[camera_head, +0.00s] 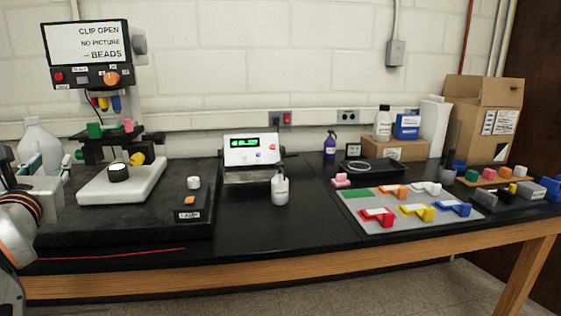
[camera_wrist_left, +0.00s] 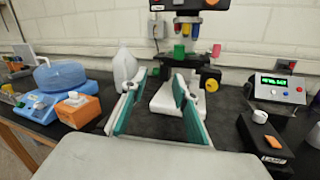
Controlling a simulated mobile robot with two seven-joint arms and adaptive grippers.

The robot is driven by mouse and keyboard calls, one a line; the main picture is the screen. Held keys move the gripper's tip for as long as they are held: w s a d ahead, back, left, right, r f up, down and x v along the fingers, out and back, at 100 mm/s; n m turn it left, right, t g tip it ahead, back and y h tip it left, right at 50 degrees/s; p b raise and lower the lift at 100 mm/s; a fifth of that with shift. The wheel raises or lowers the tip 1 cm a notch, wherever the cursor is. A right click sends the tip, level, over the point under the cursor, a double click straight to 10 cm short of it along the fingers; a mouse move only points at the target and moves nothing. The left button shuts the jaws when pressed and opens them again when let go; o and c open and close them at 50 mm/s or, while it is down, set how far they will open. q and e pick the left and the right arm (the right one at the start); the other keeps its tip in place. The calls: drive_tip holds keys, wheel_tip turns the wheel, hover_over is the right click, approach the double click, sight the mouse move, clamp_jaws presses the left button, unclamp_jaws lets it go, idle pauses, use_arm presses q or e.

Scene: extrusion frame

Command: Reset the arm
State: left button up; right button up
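My left gripper (camera_head: 48,170) shows at the left edge of the head view, in front of the microscope-like station. In the left wrist view its two teal-padded fingers (camera_wrist_left: 160,90) stand wide apart, with nothing between them. The white base block (camera_wrist_left: 172,98) of the station shows beyond the fingertips, apart from them. In the head view this white block (camera_head: 122,182) carries a round black-and-white part. My arm comes in at the lower left. My right gripper is in neither view.
The station's screen (camera_head: 87,44) rises behind the gripper. A white jug (camera_head: 38,138) and a blue round container (camera_wrist_left: 60,77) stand to the left. A meter (camera_head: 250,150), a bottle (camera_head: 280,188) and a grey mat (camera_head: 385,222) with coloured clips are further right. The front middle of the table is clear.

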use_arm(q)
drive_tip(key=s+a+f+g+y, duration=0.1)
drive_tip(key=s+a+f+y, duration=0.15)
drive_tip(key=y, duration=0.25)
drive_tip(key=s+d+f+m+t+h+p, duration=0.1)
drive_tip(key=s+d+f+m+t+h, duration=0.15)
drive_tip(key=d+f+m+h, duration=0.9)
drive_tip(key=s+d+f+m+t+h+p, duration=0.1)
drive_tip(key=d+f+m+t+h+p, duration=0.3)
drive_tip(key=d+f+m, duration=1.5)
drive_tip(key=s+d+f+m+g, duration=0.1)
drive_tip(key=s+f+m+g, duration=0.4)
drive_tip(key=s+f+m, duration=0.2)
drive_tip(key=s+d+f+m+g+h+b, duration=0.1)
drive_tip(key=s+f+m+g, duration=0.5)
drive_tip(key=s+f, duration=0.4)
wheel_tip(320, 180, down, 6)
drive_tip(key=shift+s+d+f+m, duration=0.1)
drive_tip(key=shift+s+d+m, duration=0.25)
drive_tip(key=shift+d, duration=0.05)
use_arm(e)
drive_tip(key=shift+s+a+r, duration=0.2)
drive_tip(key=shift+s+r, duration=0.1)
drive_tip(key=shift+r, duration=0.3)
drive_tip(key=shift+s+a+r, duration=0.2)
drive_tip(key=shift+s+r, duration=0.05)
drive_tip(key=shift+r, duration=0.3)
